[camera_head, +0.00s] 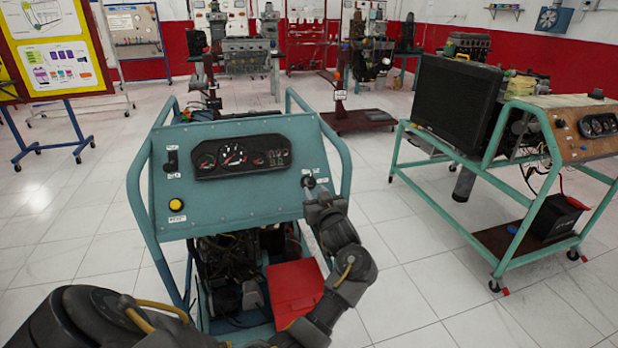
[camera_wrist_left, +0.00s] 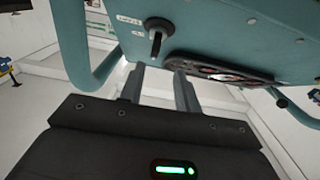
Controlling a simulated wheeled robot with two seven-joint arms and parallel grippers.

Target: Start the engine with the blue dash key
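The teal dash panel (camera_head: 235,205) of the near engine trainer faces me. A dark key (camera_head: 309,181) sits at its right side under a small label; the key shows dark, with no clear blue. The key also shows in the left wrist view (camera_wrist_left: 157,38), sticking out from the panel. My left gripper (camera_head: 318,192) is close to the key, partly covering it in the head view. In the left wrist view its two fingers (camera_wrist_left: 160,72) are apart and empty, with the key just past their tips. Whether they touch it cannot be told. My right gripper is not in view.
A gauge cluster (camera_head: 243,157), a black switch (camera_head: 171,161) and a yellow button (camera_head: 175,205) are on the panel. Teal rails (camera_head: 137,190) flank it. A red box (camera_head: 294,289) sits below. Another trainer (camera_head: 510,165) stands right, with free floor between.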

